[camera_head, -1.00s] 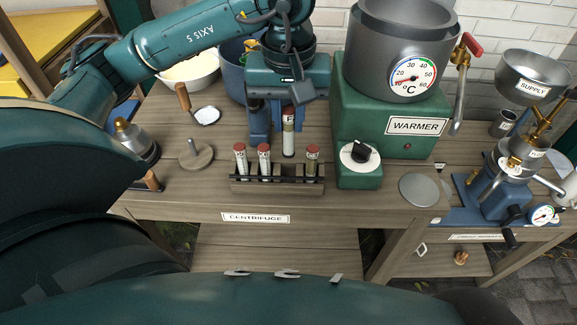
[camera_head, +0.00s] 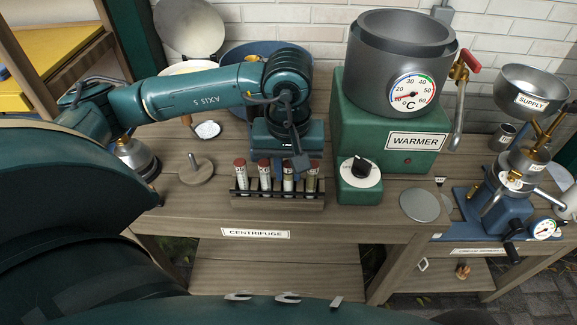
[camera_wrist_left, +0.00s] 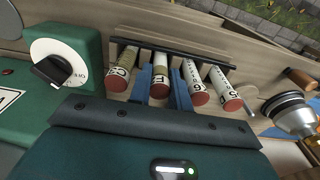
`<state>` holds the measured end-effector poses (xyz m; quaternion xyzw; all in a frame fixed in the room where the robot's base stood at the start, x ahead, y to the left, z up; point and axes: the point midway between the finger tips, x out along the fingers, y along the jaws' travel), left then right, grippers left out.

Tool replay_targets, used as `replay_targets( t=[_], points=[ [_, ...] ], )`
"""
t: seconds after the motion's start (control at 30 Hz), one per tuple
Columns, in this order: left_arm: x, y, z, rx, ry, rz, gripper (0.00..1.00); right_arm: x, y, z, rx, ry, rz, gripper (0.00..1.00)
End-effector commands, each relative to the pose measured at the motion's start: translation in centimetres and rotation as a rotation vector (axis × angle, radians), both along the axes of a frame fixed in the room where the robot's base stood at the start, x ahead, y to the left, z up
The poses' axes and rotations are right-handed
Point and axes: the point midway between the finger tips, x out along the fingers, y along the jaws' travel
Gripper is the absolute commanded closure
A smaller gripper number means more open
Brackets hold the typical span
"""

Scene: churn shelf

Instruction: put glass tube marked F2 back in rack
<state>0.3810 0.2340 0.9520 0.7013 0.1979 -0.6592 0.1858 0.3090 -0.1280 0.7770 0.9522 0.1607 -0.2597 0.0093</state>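The wooden rack (camera_head: 277,203) stands near the front edge of the bench and holds several red-capped tubes in a row. My left gripper (camera_head: 287,172) is over it, pointing down. In the left wrist view its two blue fingers (camera_wrist_left: 161,84) sit on either side of the tube with an F on its label (camera_wrist_left: 160,72) and appear shut on it. In the head view this tube (camera_head: 288,183) stands upright in line with the others, at the third place from the left. Its lower end is hidden by the rack's front. My right gripper is not in view.
Neighbouring tubes (camera_head: 265,176) stand close on both sides. The green warmer (camera_head: 390,140) with its dial (camera_head: 361,168) is just right of the rack. A metal disc (camera_head: 420,205) lies at the right.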

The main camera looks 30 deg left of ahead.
Motion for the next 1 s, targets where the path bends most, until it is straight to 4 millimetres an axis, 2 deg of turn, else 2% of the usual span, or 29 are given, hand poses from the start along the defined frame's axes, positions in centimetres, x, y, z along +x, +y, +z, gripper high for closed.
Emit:
replay_targets(
  t=[0.1,0.47,0.57,0.8,1.0],
  points=[
    [0.0,0.0,0.0,0.0,0.0,0.0,0.72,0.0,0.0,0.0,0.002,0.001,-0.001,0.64],
    [0.0,0.0,0.7,0.0,0.0,0.0,0.72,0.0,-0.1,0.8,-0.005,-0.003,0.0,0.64],
    [0.0,-0.1,2.1,-0.001,-0.005,0.0,0.72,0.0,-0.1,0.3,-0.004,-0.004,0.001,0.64],
    [-0.2,-0.3,7.5,-0.002,-0.007,-0.001,0.72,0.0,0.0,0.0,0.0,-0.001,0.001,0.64],
    [-0.5,-0.4,11.1,0.0,-0.004,-0.001,0.72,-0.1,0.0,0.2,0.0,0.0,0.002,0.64]
  ],
)
